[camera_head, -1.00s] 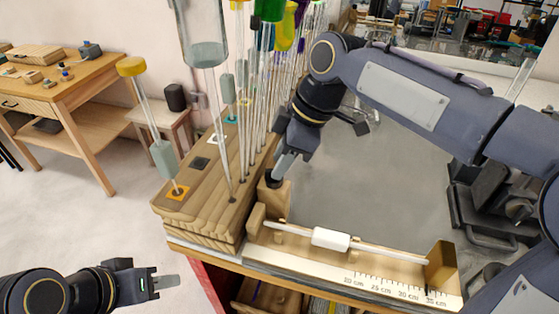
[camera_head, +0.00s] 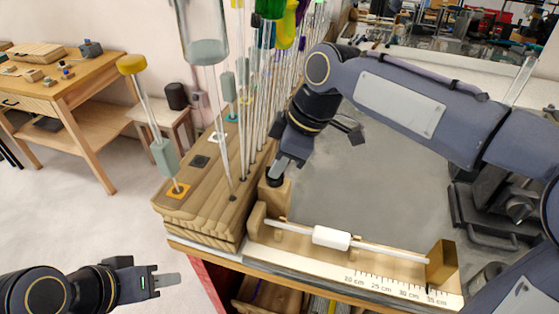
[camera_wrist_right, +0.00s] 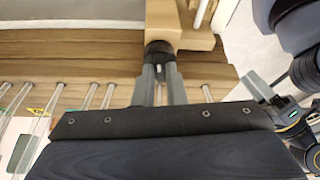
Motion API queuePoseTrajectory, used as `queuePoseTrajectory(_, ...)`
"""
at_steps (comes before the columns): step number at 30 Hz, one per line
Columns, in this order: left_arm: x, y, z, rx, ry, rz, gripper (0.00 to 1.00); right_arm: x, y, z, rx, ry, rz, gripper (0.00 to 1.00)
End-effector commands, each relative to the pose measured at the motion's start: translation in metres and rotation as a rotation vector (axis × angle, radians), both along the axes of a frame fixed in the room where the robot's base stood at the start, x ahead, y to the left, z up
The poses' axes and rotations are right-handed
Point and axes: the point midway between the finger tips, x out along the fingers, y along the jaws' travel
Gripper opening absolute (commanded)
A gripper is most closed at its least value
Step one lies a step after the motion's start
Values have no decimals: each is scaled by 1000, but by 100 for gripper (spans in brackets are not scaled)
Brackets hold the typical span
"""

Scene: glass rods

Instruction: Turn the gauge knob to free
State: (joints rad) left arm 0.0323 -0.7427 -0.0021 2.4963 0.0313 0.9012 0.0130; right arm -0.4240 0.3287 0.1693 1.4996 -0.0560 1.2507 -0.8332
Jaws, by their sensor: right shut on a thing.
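The gauge knob (camera_head: 273,179) is a small dark cylinder on top of a wooden block at the left end of the gauge (camera_head: 262,236). In the right wrist view the knob (camera_wrist_right: 159,47) shows a short white mark between my fingers. My right gripper (camera_head: 279,169) is shut on the knob; it also shows in the right wrist view (camera_wrist_right: 160,75) with one finger on each side. A clear rod with a white sleeve (camera_head: 331,237) lies along the gauge above a centimetre scale (camera_head: 396,289).
A wooden rack (camera_head: 205,214) left of the gauge holds several upright glass rods with coloured tops. A yellow-capped rod (camera_head: 149,108) stands at its near left. A wooden end stop (camera_head: 441,263) closes the gauge's right end. A workbench (camera_head: 68,88) stands at far left.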

Motion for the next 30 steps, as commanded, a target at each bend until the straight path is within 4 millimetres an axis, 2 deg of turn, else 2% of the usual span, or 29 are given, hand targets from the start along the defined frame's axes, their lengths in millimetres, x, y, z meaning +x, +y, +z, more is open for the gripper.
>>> queuePoseTrajectory(6,0,0,-4,0,0,0,36,-2,0,0,-1,-3,-161,0)
queuePoseTrajectory(16,0,0,-4,0,0,0,36,-1,0,1,2,-1,-183,0)
queuePoseTrajectory(17,0,0,-4,0,0,0,36,-1,0,1,2,-1,-183,15)
queuePoseTrajectory(21,0,0,-4,0,0,0,36,-1,0,1,1,-2,-182,33)
queuePoseTrajectory(30,0,0,-4,0,0,0,36,-1,0,2,1,-2,-181,33)
